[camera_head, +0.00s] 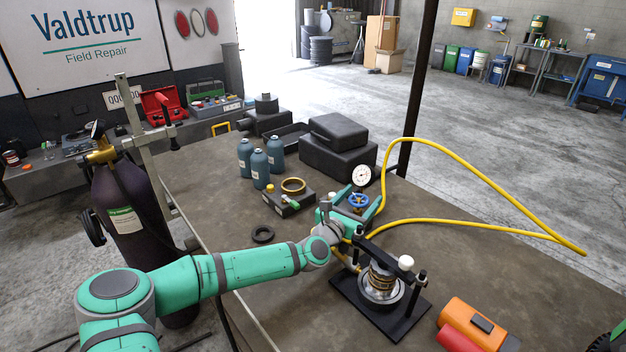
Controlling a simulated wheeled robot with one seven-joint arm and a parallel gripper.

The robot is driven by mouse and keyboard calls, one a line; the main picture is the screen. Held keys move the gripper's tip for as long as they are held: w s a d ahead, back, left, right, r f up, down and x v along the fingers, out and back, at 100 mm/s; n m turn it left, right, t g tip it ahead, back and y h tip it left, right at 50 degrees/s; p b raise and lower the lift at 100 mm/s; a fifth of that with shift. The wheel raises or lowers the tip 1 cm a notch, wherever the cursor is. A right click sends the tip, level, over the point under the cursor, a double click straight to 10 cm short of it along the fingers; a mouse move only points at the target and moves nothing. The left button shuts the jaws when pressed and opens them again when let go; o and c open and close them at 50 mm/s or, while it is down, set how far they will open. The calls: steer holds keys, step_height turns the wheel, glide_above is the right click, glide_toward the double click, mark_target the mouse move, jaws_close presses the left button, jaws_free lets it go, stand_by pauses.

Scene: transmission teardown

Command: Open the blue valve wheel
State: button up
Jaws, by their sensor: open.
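The blue valve wheel (358,201) is small and sits near the middle of the table, just below a round white gauge (362,175). My gripper (356,196) is open at the wheel, with teal parts showing to the wheel's left and right. The view is too small to tell whether the fingers touch the rim. The valve body under the wheel is mostly hidden by my gripper and wrist.
A yellow hose (470,180) loops from beside the valve to the right. A black press fixture (380,290) stands in front. Blue-grey bottles (260,168), a block with a brass ring (290,198) and black cases (338,150) lie behind and left.

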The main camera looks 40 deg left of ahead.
steer(key=shift+w+d+m+h, duration=0.1)
steer(key=shift+m+h, duration=0.3)
steer(key=shift+h, duration=0.3)
steer(key=shift+w+d+m+h, duration=0.1)
steer(key=shift+m+h, duration=0.3)
steer(key=shift+h, duration=0.3)
steer(key=shift+a+f+m+h, duration=0.2)
steer(key=shift+m+h, duration=0.4)
steer(key=shift+h, duration=0.3)
